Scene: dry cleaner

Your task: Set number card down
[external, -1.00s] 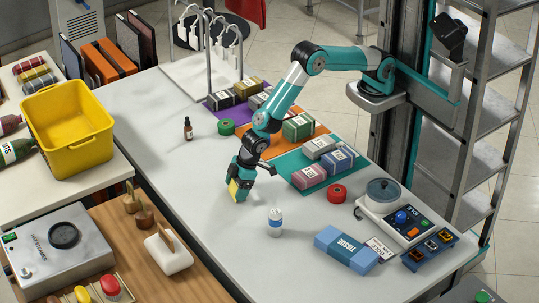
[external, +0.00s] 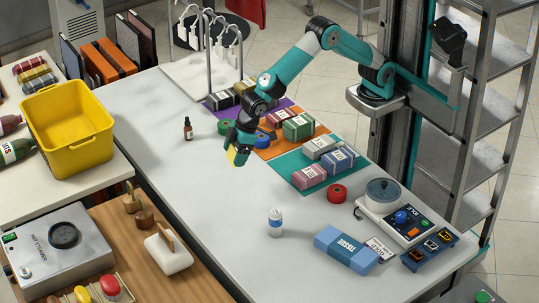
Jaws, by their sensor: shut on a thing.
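My gripper (external: 240,149) is shut on a yellow card-like piece (external: 236,157), which I take to be the number card. It points downward over the white counter (external: 190,215), left of the colored mats. The fingers cover part of the card, and no number can be read on it. The card appears to be clear of the counter, but the exact gap cannot be told.
A green roll (external: 225,127) and a blue roll (external: 262,139) are close to my gripper. A dark dropper bottle (external: 188,129) stands left. The left-middle counter is clear.

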